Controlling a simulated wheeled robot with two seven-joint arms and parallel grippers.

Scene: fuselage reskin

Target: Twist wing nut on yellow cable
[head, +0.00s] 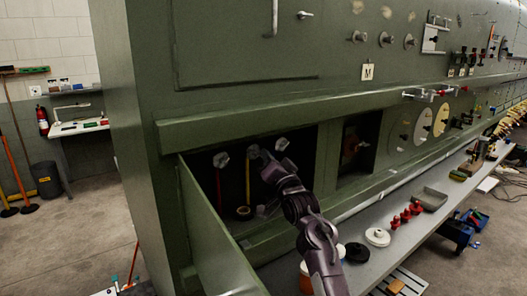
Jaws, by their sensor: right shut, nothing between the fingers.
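A dark open bay in the green fuselage panel holds a yellow cable (247,181) that hangs down, with a red cable (218,187) to its left. A grey wing nut (253,151) is at the top of the yellow cable. My right gripper (264,157) reaches into the bay from the lower right. It is shut and empty, with its tip close beside that wing nut; I cannot tell whether they touch. Its wrist covers part of the bay to the right of the yellow cable. My left gripper is out of view.
Similar grey fittings sit left (221,160) and right (281,144) of the wing nut. A roll (243,212) lies low in the bay. An open green door (212,232) stands at the bay's left. A grey shelf (345,238) with parts runs along the right.

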